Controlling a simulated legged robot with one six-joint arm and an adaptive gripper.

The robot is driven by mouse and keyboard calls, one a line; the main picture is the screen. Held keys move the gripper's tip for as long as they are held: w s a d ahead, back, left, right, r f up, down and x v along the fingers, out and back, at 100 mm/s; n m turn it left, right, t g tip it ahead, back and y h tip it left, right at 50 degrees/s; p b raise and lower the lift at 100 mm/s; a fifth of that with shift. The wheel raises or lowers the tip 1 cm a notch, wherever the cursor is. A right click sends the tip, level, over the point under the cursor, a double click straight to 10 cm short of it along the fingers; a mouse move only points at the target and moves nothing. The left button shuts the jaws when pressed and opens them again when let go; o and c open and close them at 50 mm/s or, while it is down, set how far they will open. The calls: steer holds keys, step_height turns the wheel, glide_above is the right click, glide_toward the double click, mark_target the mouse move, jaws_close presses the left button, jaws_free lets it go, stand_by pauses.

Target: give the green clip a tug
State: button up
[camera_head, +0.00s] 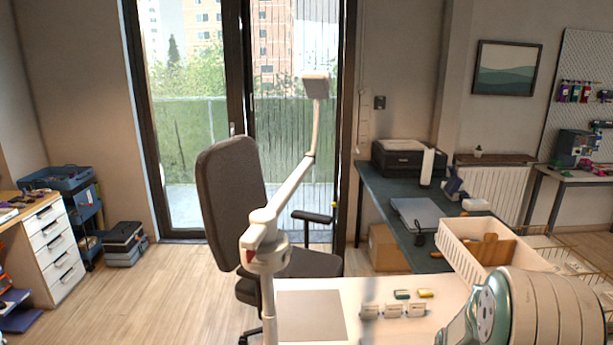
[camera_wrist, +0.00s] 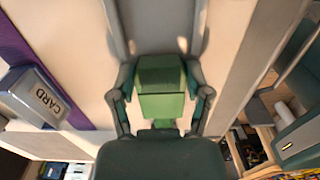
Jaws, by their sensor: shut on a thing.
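The green clip (camera_wrist: 162,88) is a boxy green block in the middle of the wrist view. My gripper (camera_wrist: 160,58) has one finger on each side of it and is shut on it. The far ends of the fingers are blurred grey shapes at the top of that view. The clip's underside and any cord it holds are hidden. I cannot make out my gripper in the head view.
In the wrist view, a grey holder marked CARD (camera_wrist: 38,97) lies to the left, over a purple strip (camera_wrist: 75,116). In the head view, a white table (camera_head: 300,300) bears small green (camera_head: 402,294) and yellow (camera_head: 426,293) pieces; a white bin (camera_head: 462,257) stands at the right.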

steer(key=shift+s+f, duration=0.1)
steer(key=o, duration=1.4)
steer(key=shift+d, duration=0.1)
steer(key=shift+r, duration=3.1)
